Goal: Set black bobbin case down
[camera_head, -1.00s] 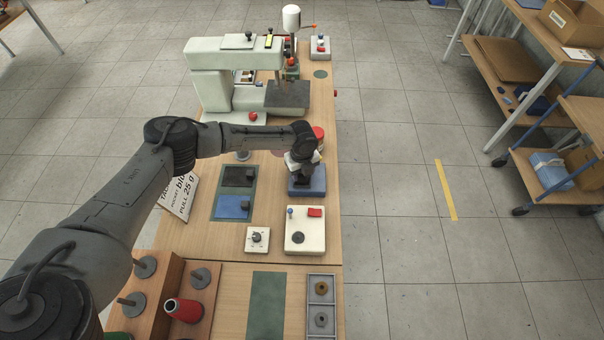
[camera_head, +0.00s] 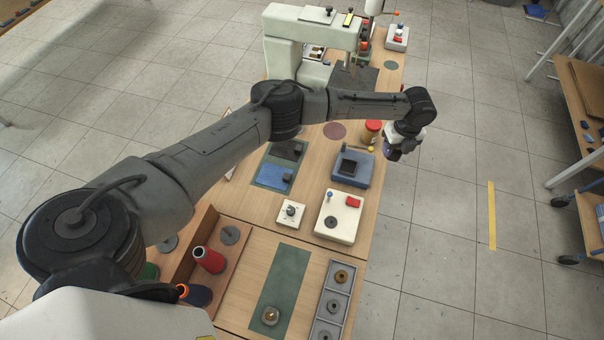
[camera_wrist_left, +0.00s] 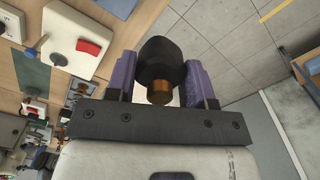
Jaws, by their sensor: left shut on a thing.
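The black bobbin case (camera_wrist_left: 158,62) is a dark round piece with a copper-coloured end, between the purple fingers of my left gripper (camera_wrist_left: 160,85) in the left wrist view. My left gripper (camera_head: 393,154) is shut on it. In the head view the gripper hangs at the table's right edge, just right of the blue block (camera_head: 364,179) with a dark square recess on top. The case is mostly hidden there by the gripper and wrist. My right gripper is not in view.
A white box (camera_head: 330,230) with a red switch stands in front of the blue block. A grey tray (camera_head: 318,325) holds bobbins, and a green mat (camera_head: 285,270) has a small round metal piece on it. A red-and-yellow container (camera_head: 371,131) stands behind the block. Floor lies to the right.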

